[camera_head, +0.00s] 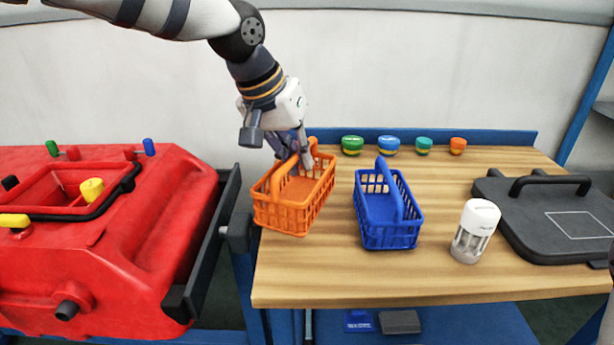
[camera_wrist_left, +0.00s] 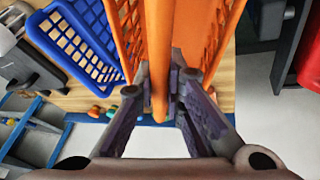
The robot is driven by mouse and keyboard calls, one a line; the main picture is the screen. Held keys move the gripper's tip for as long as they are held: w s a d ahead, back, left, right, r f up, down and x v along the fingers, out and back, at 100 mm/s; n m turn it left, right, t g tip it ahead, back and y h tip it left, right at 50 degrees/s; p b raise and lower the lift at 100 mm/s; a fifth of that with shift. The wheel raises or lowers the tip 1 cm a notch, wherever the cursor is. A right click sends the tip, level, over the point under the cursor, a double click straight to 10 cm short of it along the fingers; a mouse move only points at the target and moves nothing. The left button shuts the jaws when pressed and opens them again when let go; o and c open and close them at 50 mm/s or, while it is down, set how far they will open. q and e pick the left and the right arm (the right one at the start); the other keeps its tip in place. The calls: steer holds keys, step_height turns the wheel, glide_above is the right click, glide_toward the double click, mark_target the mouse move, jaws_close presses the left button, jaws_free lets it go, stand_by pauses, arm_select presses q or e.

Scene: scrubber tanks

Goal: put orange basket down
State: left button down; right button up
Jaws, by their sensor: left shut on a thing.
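The orange basket (camera_head: 293,209) is at the left end of the wooden table, upright, with its near left corner close to the table's left edge. My left gripper (camera_head: 296,158) comes down from above and is shut on the basket's handle. In the left wrist view the gripper's fingers (camera_wrist_left: 163,85) pinch the orange handle (camera_wrist_left: 159,50). I cannot tell for sure whether the basket's bottom touches the table. My right gripper is not in view.
A blue basket (camera_head: 390,220) stands just right of the orange one. A white-capped jar (camera_head: 474,232) and a dark grey case (camera_head: 560,215) are farther right. Several coloured caps (camera_head: 389,145) line the back edge. A red tank (camera_head: 110,240) is left of the table (camera_head: 400,285).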

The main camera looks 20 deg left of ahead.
arm_select(q)
steer(key=shift+w+d+f, duration=0.4)
steer(key=shift+w+f, duration=0.15)
steer(key=shift+f, duration=1.8)
steer(key=shift+f, duration=0.1)
steer(key=c, duration=1.7)
jaws_free()
steer(key=v, duration=1.2)
